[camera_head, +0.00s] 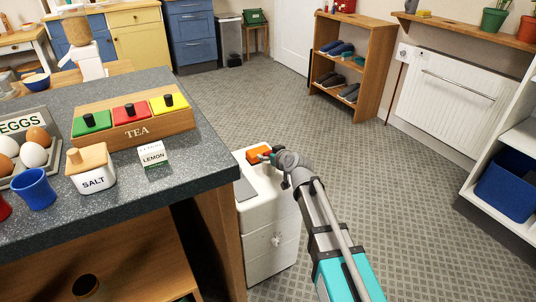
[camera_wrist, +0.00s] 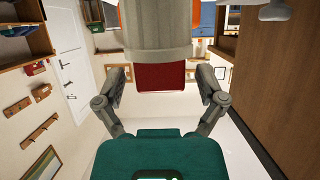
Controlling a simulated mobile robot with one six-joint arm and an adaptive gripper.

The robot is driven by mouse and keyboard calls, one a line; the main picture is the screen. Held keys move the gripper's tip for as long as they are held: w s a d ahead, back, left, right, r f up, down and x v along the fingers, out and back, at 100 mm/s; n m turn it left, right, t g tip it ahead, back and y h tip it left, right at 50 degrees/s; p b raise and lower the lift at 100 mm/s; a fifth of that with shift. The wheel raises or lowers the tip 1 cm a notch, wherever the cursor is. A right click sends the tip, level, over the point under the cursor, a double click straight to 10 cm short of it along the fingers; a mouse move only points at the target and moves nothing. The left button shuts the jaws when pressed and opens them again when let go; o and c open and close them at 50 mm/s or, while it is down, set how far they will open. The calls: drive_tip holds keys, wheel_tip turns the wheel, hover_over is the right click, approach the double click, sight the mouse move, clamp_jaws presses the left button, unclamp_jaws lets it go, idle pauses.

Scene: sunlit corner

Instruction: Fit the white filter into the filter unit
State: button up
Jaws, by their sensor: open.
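My gripper (camera_head: 268,156) is low over the top of a small white drawer cabinet (camera_head: 270,208), close to an orange box-like thing (camera_head: 259,152). In the wrist view my gripper (camera_wrist: 162,78) is open, with its two fingers spread wide. A dark red block (camera_wrist: 160,78) shows between them, below a large pale grey cylinder (camera_wrist: 158,40). I cannot tell how far these are from the fingers, or whether either belongs to the filter unit. I cannot pick out the white filter for certain in either view.
A dark worktop (camera_head: 205,160) with a tea box (camera_head: 135,127), a salt jar (camera_head: 90,170) and a blue cup (camera_head: 35,189) is left of the cabinet. A shoe rack (camera_head: 376,55) and a white radiator (camera_head: 440,100) stand beyond. The floor between is clear.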

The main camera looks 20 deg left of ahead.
drive_tip(key=p+v, duration=0.4)
drive_tip(key=v, duration=0.8)
drive_tip(key=shift+d+r, duration=0.1)
idle(0.6)
drive_tip(key=s+d+f+m+g+h, duration=0.3)
drive_tip(key=d, duration=0.9)
drive_tip(key=s+d+f+m+g+h, duration=0.3)
drive_tip(key=s+d+f, duration=0.1)
drive_tip(key=d, duration=0.8)
drive_tip(key=s+d+f+m+g+h, duration=0.3)
drive_tip(key=s+d+f+h, duration=0.1)
drive_tip(key=d, duration=0.8)
drive_tip(key=shift+f+m, duration=0.25)
drive_tip(key=shift+m, duration=0.15)
drive_tip(key=shift+o, duration=0.4)
